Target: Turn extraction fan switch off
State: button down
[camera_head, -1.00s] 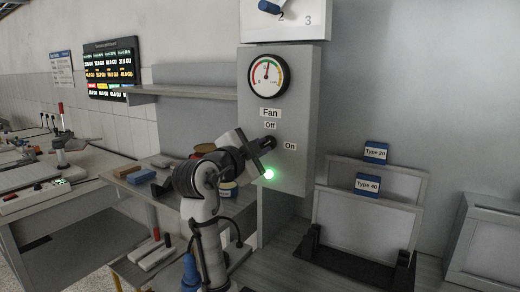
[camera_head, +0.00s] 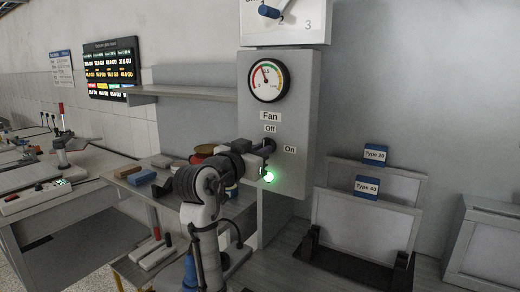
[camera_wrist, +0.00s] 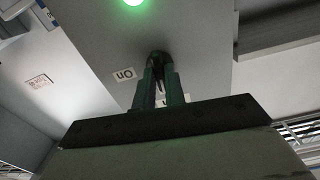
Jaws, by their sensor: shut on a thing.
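The grey fan box (camera_head: 305,100) hangs on the wall with a "Fan" label (camera_head: 270,116). An "Off" label (camera_head: 270,128) sits above the dark switch knob (camera_head: 271,146), and an "On" label (camera_head: 289,149) sits to its right. The green lamp (camera_head: 269,177) below is lit. My gripper (camera_head: 264,148) is shut on the knob. In the wrist view, its fingers (camera_wrist: 161,92) close around the dark knob (camera_wrist: 159,60), and the "On" label (camera_wrist: 123,74) shows beside them. The fingers largely hide the knob, so I cannot tell exactly where it points.
A round gauge (camera_head: 268,80) is above the label. A box with a blue knob (camera_head: 269,12) is higher up. A shelf (camera_head: 190,92) runs to the left. Panels with "Type 20" (camera_head: 375,153) and "Type 40" (camera_head: 367,187) tags stand at right.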

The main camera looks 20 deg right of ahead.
jog(key=shift+f+n, duration=0.1)
jog(key=shift+n, duration=0.5)
jog(key=c, duration=1.5)
grip_release()
jog(key=shift+o, duration=0.2)
jog(key=b+v, duration=0.4)
jog(key=v, duration=0.9)
jog(key=shift+s+a, duration=0.25)
jog(key=shift+a, duration=0.05)
